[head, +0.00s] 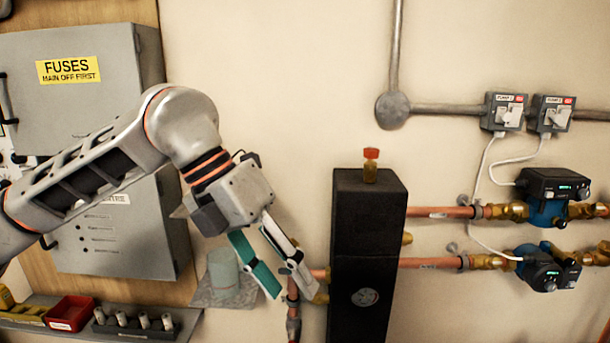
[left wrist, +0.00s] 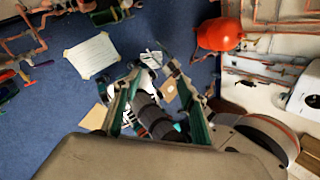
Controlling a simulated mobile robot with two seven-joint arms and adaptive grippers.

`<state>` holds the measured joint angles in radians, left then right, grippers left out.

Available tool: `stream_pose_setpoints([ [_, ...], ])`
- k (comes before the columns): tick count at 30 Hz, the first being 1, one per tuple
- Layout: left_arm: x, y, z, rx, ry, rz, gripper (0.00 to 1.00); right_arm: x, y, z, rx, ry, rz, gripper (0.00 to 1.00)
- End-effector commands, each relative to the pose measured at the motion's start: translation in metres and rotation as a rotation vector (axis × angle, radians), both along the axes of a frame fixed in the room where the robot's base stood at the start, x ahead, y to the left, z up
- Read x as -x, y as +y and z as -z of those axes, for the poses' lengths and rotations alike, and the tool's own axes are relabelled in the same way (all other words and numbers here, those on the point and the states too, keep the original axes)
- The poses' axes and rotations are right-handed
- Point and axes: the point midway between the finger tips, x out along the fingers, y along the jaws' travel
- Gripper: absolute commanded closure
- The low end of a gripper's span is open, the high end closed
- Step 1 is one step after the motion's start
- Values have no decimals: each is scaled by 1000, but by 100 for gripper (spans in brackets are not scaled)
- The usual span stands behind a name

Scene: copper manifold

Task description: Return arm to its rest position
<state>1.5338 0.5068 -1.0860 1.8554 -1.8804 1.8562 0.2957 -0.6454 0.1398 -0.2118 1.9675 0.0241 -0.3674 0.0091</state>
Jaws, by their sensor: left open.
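My left arm comes in from the left in the head view and bends down at the wrist. My left gripper (head: 292,291) is open with nothing between its fingers, hanging just left of the tall black manifold block (head: 365,240). In the left wrist view its green-lined fingers (left wrist: 155,70) stand apart, with the blue floor and dark parts of my own body behind them. A copper pipe is partly hidden behind the fingers in the head view. My right gripper is in neither view.
A brass fitting with a red cap (head: 370,165) tops the block. Copper pipes run right to two pumps (head: 553,197) (head: 547,270). A grey fuse box (head: 75,110) hangs behind my arm. A shelf with a red tray (head: 70,313) is lower left. A red vessel (left wrist: 220,34) shows in the wrist view.

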Motion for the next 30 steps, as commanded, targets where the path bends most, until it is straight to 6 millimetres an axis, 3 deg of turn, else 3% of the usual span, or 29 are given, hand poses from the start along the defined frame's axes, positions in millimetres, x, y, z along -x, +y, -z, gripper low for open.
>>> stream_pose_setpoints([
  [2, 18, -26, 15, 125, 86, 72, 58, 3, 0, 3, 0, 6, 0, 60],
  [6, 47, -64, 20, 371, 219, 151, 58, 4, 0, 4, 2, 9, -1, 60],
  [10, 63, -89, 12, 615, 341, 166, 58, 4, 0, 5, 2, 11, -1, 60],
  [14, 66, -103, -2, 863, 461, 121, 58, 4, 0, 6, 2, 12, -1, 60],
  [19, 45, -102, -16, 1173, 609, -30, 58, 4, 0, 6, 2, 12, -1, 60],
  [23, 14, -87, -12, 1384, 711, -214, 58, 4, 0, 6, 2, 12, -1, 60],
  [26, -15, -68, 5, 1523, 781, -393, 58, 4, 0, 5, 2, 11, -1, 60],
  [30, -54, -32, 52, 1671, 871, -695, 58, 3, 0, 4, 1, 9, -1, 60],
])
